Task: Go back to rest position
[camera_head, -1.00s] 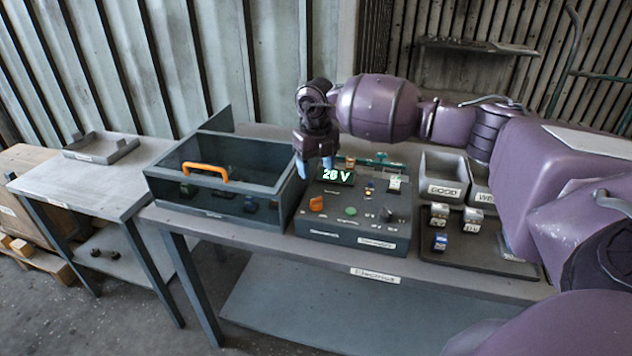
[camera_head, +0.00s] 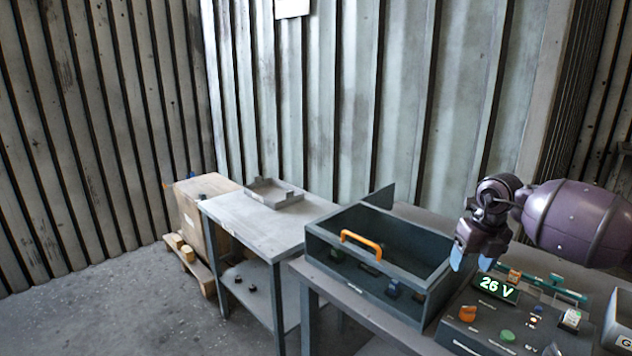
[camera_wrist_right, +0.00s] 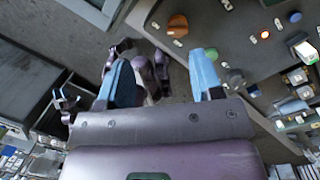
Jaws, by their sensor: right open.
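My right gripper (camera_head: 471,259) hangs above the bench with its blue fingertips pointing down, near the gap between the dark box and the control panel. It is open, and nothing shows between its fingers in the right wrist view (camera_wrist_right: 163,78). The control panel (camera_head: 478,327) has a display reading 26 V, an orange knob and a green button. The dark box (camera_head: 405,296) has a clear top, an orange handle (camera_head: 361,243) and small parts inside. My left gripper is not in the head view.
A grey side table (camera_head: 250,225) with a shallow tray (camera_head: 290,199) stands left of the bench. A cardboard box (camera_head: 192,215) on a pallet stands farther left. The floor at the front left is clear. A grey bin (camera_head: 620,325) is cut off at the right edge.

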